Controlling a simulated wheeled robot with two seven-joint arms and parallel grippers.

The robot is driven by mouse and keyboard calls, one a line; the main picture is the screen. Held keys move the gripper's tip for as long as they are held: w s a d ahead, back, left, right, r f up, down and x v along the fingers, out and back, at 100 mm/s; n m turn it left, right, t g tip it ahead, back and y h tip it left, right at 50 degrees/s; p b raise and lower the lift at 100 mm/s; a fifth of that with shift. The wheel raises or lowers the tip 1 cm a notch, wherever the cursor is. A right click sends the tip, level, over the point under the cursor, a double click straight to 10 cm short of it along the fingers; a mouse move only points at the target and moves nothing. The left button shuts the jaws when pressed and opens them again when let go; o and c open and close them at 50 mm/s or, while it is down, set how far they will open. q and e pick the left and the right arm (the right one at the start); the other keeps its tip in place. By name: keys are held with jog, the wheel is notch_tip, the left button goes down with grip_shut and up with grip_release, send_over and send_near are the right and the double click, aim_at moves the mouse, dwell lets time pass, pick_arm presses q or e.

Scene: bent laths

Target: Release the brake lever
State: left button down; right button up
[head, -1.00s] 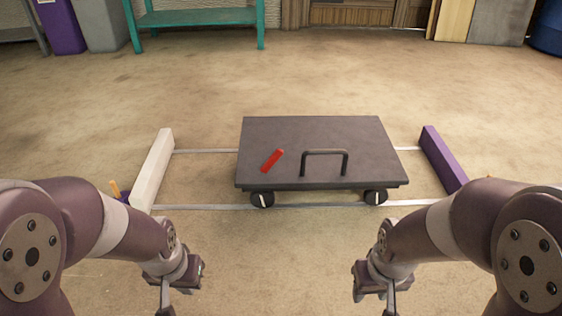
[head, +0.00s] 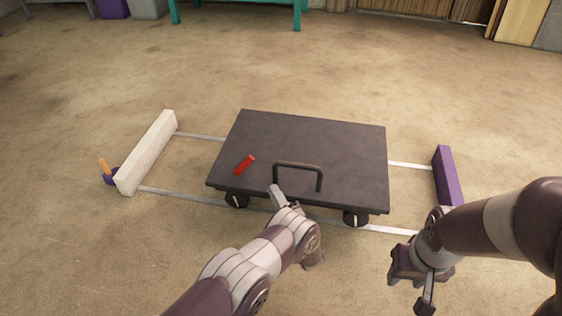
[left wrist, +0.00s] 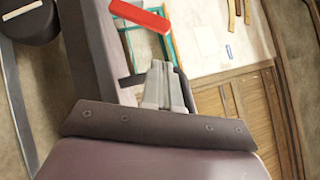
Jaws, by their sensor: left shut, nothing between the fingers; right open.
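The red lever (head: 244,165) lies slanted on the left part of the dark cart's top (head: 330,140). It also shows at the top of the left wrist view (left wrist: 141,15), beyond my fingertips. My left gripper (head: 276,192) is shut and empty at the cart's front edge, close to the left foot of the black handle (head: 298,166). It is right of and nearer than the red lever, apart from it. In the left wrist view its closed fingers (left wrist: 164,75) point toward the lever. My right gripper (head: 408,288) is open and empty over the floor, right of the cart.
The cart stands on two pale rails (head: 190,196) between a white block (head: 148,152) at left and a purple block (head: 447,175) at right. An orange stick (head: 105,167) stands beside the white block. The floor behind the cart is clear.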

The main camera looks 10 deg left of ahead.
aim_at(243, 166)
pick_arm(q)
jog(key=shift+s+d+f+y, duration=0.15)
jog(key=shift+s+d+y, duration=0.05)
jog(key=shift+s+y, duration=0.3)
pick_arm(e)
jog(key=shift+w+d, duration=0.15)
jog(key=shift+d, duration=0.1)
pick_arm(q)
jog(key=shift+w, duration=0.1)
jog(key=b+x, duration=0.2)
jog(key=x, duration=0.2)
jog(key=b+x, duration=0.3)
jog(key=x, duration=0.2)
jog(key=shift+a+f, duration=0.1)
jog(key=shift+f, duration=0.15)
jog(key=shift+w+a+r, duration=0.25)
jog(key=shift+w+r, duration=0.1)
pick_arm(e)
notch_tip(243, 166, down, 5)
